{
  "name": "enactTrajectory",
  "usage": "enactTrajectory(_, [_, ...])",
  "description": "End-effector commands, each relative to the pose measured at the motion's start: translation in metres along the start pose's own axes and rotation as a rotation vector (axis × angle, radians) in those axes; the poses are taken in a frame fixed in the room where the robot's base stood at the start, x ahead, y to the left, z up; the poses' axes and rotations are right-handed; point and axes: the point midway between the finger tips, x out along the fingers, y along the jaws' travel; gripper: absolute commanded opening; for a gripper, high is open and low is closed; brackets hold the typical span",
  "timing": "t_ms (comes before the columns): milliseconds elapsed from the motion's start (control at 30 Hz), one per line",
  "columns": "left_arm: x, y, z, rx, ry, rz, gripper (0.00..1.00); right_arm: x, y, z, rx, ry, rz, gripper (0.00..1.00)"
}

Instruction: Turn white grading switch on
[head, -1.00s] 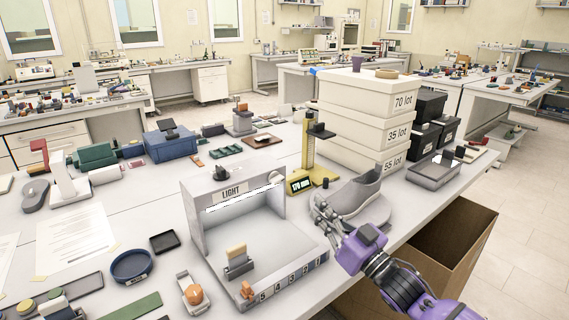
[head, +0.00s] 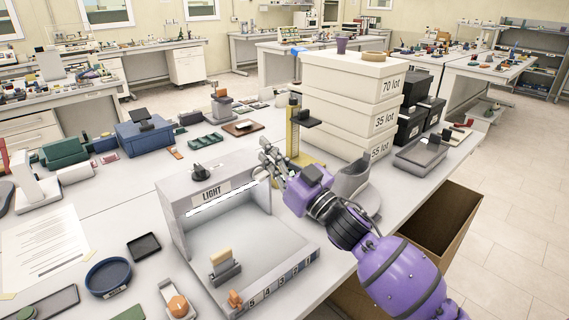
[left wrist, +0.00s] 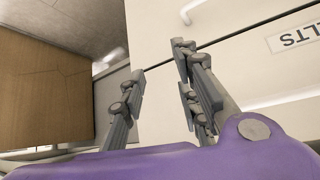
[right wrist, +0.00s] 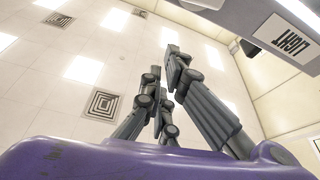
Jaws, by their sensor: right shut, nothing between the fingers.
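A grey-white light box (head: 181,212) with a LIGHT label stands open-fronted on the table in the head view. A dark knob (head: 202,171) sits on its top. An orange slider (head: 235,298) is at the left of its numbered front strip (head: 283,283). I cannot tell which control is the grading switch. My right gripper (head: 267,160) is shut and empty, by the box's upper right corner. The LIGHT label (right wrist: 285,37) shows in the right wrist view. My left gripper (left wrist: 160,72) is open, before white drawers.
Behind my right gripper stand a yellow height gauge (head: 293,133) and stacked white lot boxes (head: 352,90). A blue round dish (head: 108,276) and a black tray (head: 144,245) lie left of the box.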

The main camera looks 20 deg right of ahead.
Motion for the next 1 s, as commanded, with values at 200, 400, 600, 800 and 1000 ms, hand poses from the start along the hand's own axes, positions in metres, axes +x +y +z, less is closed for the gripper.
enactTrajectory(200, [0.001,0.001,0.008,0.0,-0.014,0.002,0.3,-0.014,0.0,0.034,0.006,-0.014,0.004,0.0])
enactTrajectory(400, [0.0,0.001,0.009,0.0,-0.016,0.001,0.3,-0.016,0.0,0.038,0.004,-0.012,0.003,0.0])
enactTrajectory(600, [0.0,-0.001,0.009,0.0,-0.013,-0.002,0.3,-0.016,0.0,0.038,0.004,-0.012,0.003,0.0])
enactTrajectory(800, [-0.002,-0.002,-0.001,-0.001,0.0,-0.003,0.3,-0.019,0.005,0.046,0.004,-0.013,0.004,0.0])
enactTrajectory(1000, [-0.003,0.001,0.0,-0.002,-0.006,0.001,0.3,-0.021,0.006,0.052,0.004,-0.02,0.005,0.0])
